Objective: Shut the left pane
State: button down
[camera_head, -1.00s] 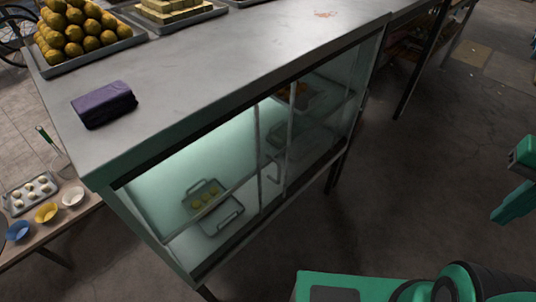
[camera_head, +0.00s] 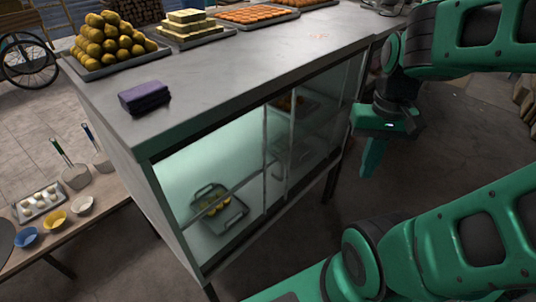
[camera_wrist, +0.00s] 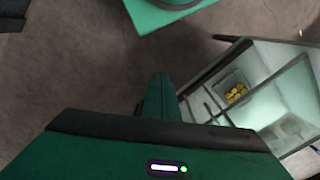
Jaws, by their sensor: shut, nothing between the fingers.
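The display cabinet (camera_head: 125,160) has a glass front with upright frame edges near its middle. The left pane's upright edge (camera_head: 266,160) shows there, close to a second upright edge (camera_head: 292,140); the left part of the front looks open, with the inside brightly lit. A small handle shows between the edges, but its details are unclear. My gripper (camera_head: 370,158) is shut and empty, pointing down, in front of the cabinet's right end and apart from it. In the wrist view my gripper (camera_wrist: 158,98) is beside the cabinet front, seen at right.
Inside the cabinet is a tray (camera_head: 222,222) with yellow sweets. A low table (camera_head: 95,205) with bowls is at left. The floor before the cabinet's right end is clear.

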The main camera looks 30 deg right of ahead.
jog(key=shift+w+a, duration=0.15)
jog(key=shift+a, duration=0.15)
jog(key=w+d+f+n+t+y, duration=0.15)
jog(key=w+n, duration=0.25)
jog(key=w, duration=0.4)
jog(key=w+d+f+n+y, duration=0.25)
jog(key=w+n, duration=0.25)
jog(key=w, duration=0.4)
jog(key=w+d+f+n+y, duration=0.1)
jog(key=w+f+n+y, duration=0.2)
jog(key=w, duration=0.5)
jog(key=shift+n, duration=0.7)
jog(key=shift+s+a+f, duration=0.1)
jog(key=shift+a+f, duration=0.9)
jog(key=shift+a, duration=0.6)
jog(key=shift+s+a+f, duration=0.1)
jog(key=shift+a+f, duration=0.85)
jog(key=shift+a, duration=0.65)
jog(key=shift+s+a+f, duration=0.1)
jog(key=shift+a+f, duration=0.9)
jog(key=shift+a, duration=0.6)
